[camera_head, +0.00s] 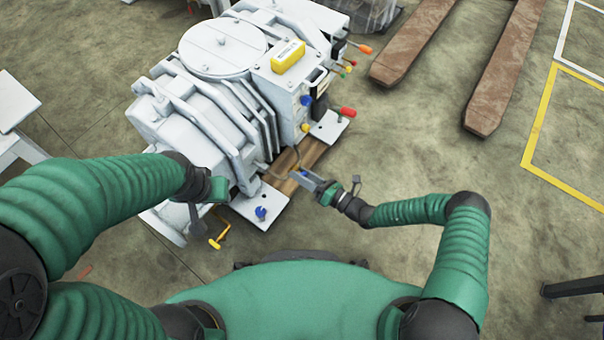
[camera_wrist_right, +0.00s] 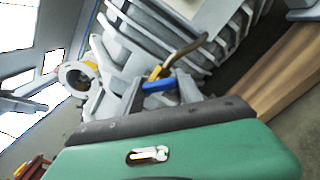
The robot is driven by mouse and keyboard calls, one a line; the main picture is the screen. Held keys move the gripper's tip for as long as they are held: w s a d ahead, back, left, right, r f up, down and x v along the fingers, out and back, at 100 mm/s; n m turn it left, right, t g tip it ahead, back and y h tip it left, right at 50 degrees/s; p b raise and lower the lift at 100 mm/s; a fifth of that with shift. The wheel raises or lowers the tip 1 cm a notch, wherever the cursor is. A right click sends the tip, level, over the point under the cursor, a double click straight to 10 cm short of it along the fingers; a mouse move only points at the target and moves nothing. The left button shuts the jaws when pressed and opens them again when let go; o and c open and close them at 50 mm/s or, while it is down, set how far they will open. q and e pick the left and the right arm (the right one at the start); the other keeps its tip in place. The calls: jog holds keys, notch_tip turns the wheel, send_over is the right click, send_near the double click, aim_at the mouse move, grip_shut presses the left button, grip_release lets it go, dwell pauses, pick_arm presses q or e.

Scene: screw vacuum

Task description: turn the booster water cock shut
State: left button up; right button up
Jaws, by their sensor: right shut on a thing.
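The booster water cock shows in the right wrist view as a blue lever (camera_wrist_right: 158,86) on a brass fitting (camera_wrist_right: 155,73), with a brown curved pipe (camera_wrist_right: 190,50) running from it. My right gripper (camera_wrist_right: 158,92) is shut on the blue lever, its grey fingers on either side. In the head view my right gripper (camera_head: 300,178) is low at the front of the grey vacuum machine (camera_head: 205,115); its fingers mostly hide the cock there. My left gripper (camera_head: 222,190) is by the machine's left front; its fingers are not clear.
A blue handle (camera_head: 260,212) sits on the front plate (camera_head: 270,200), and a yellow lever (camera_head: 219,238) hangs left of it. Brown forks (camera_head: 500,75) lie at the upper right.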

jog(key=m, duration=0.4)
jog(key=shift+w+d+f+m, duration=0.1)
jog(key=shift+d+m, duration=0.05)
jog(key=shift+m, duration=0.15)
jog(key=shift+m+b, duration=0.3)
jog(key=shift+m, duration=2)
jog(key=o, duration=1.4)
